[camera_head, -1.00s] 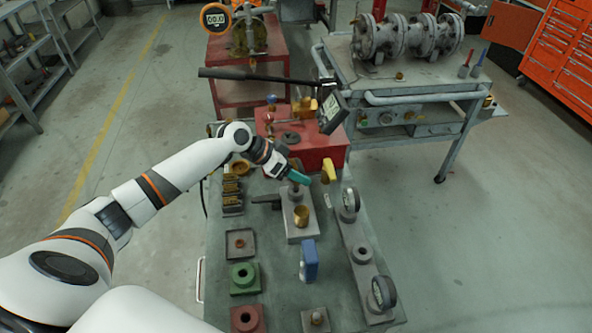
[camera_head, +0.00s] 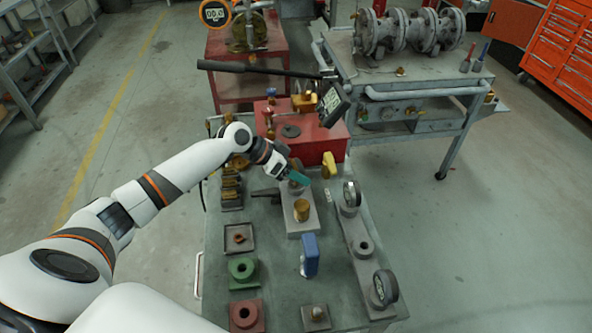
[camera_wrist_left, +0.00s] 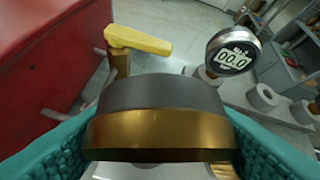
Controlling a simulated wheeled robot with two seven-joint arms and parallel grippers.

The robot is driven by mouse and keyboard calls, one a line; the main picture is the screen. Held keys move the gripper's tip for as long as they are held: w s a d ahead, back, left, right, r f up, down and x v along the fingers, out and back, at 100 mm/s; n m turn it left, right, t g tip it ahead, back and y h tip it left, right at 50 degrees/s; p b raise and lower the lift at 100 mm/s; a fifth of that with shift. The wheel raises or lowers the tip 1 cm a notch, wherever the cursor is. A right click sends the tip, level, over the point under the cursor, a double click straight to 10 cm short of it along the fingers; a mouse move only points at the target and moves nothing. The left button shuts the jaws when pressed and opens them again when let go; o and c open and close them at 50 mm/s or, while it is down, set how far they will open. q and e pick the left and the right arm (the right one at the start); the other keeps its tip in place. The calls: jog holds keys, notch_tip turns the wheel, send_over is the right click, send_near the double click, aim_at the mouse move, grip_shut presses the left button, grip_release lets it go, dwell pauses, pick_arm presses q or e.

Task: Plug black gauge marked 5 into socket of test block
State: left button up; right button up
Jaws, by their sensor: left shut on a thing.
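My left gripper (camera_head: 298,179) reaches over the bench, above the far end of a grey block (camera_head: 301,222). In the left wrist view its teal fingers are shut on a round, edge-on thing, likely a gauge (camera_wrist_left: 160,110), with a dark upper band and a brass lower band. Its face and any mark are hidden. The grey block, perhaps the test block, has a brass cylinder (camera_head: 302,210) on its nearer part; its far end is partly covered by the gripper. Two dark gauges stand on a grey rack at right, one far (camera_head: 351,195), one near (camera_head: 385,289). My right gripper is not in view.
A red box (camera_head: 318,143) stands behind the gripper, with a yellow handle (camera_head: 329,164) close to its right. A blue-handled piece (camera_head: 310,254), a green socket block (camera_head: 243,270) and a red one (camera_head: 246,314) stand nearer. A lever (camera_head: 265,194) sticks out left of the grey block.

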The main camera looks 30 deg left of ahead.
pick_arm(q)
jog(key=shift+f, duration=0.15)
jog(key=o, duration=1.2)
jog(key=shift+c, duration=0.2)
jog(key=b+v, duration=0.2)
jog(key=v, duration=1)
